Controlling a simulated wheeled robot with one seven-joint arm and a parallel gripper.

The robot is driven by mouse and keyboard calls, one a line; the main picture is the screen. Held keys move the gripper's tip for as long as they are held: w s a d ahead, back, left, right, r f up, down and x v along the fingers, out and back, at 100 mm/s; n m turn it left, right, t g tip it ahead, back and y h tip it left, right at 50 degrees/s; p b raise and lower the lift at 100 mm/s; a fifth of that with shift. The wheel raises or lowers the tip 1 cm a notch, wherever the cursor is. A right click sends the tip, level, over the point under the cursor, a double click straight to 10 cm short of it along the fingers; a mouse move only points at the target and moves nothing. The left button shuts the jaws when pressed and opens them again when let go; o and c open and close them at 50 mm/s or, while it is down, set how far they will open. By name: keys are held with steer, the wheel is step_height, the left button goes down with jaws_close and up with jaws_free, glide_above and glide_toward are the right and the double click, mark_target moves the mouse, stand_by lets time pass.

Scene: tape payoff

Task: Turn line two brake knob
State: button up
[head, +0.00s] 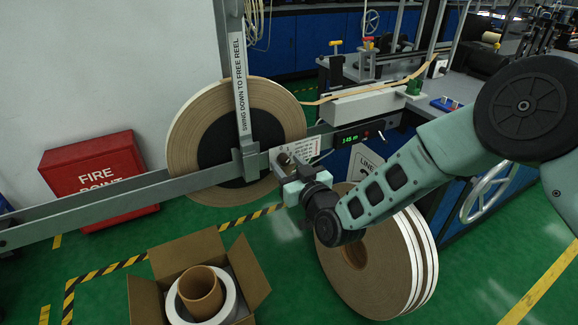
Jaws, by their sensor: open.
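My gripper (285,166) is open at the end of the reel's grey arm, beside a small printed plate (308,148). A small brownish round part (284,158), which looks like the brake knob, shows at the jaws. The gripper partly hides it, and I cannot tell whether the jaws touch it. The large tape reel (186,140) hangs behind a grey upright bar marked "SWING DOWN TO FREE REEL" (240,85). A sign starting "LINE" (366,162) is partly hidden by my arm.
Spare reels (385,265) stand on the floor below my arm. An open carton (150,300) with rolls is at the front. A red fire point box (92,172) stands by the wall. Green floor lies between.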

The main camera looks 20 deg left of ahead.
steer(key=c, duration=1)
steer(key=shift+m, duration=0.4)
steer(key=m+b, duration=0.2)
steer(key=shift+f+m, duration=0.15)
steer(key=shift+m, duration=0.15)
steer(key=m+b, duration=0.3)
steer(key=m, duration=0.2)
steer(key=m+b, duration=0.2)
steer(key=m, duration=0.3)
steer(key=shift+b, duration=0.3)
steer(key=shift+r+m+b, duration=0.2)
steer(key=shift+m+b, duration=0.65)
steer(key=shift+m, duration=1.35)
